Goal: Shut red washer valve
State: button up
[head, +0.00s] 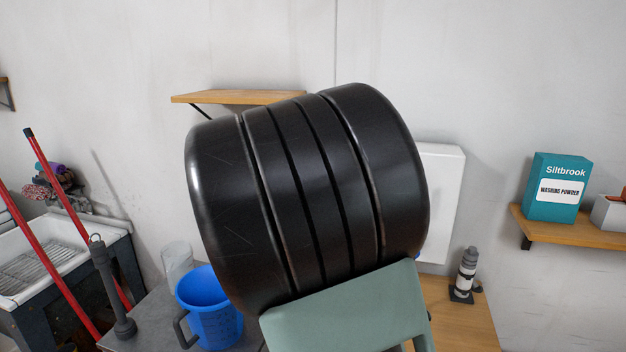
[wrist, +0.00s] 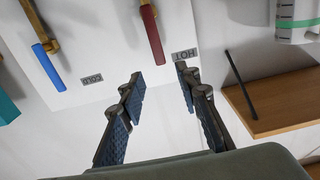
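The red valve handle (wrist: 152,33) shows at the top middle of the wrist view, a red grip on a brass stem, next to a HOT label that appears upside down. A blue valve handle (wrist: 48,68) is to its left, near an upside-down COLD label. Both are on a white panel (wrist: 95,40). My gripper (wrist: 160,84) is open, its two fingers apart with nothing between them. The red handle's end lies just beyond the fingertips in the picture, apart from them. In the head view my arm hides the gripper and valves; part of the white panel (head: 443,190) shows.
A wooden shelf (wrist: 265,105) with a dark rod is right of the gripper in the wrist view. The head view shows a blue jug (head: 210,315), a dark plunger-like tool (head: 108,285), a sink (head: 50,255), a wall shelf (head: 240,97) and a washing powder box (head: 557,187).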

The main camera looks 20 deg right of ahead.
jog(key=x, duration=1)
grip_shut()
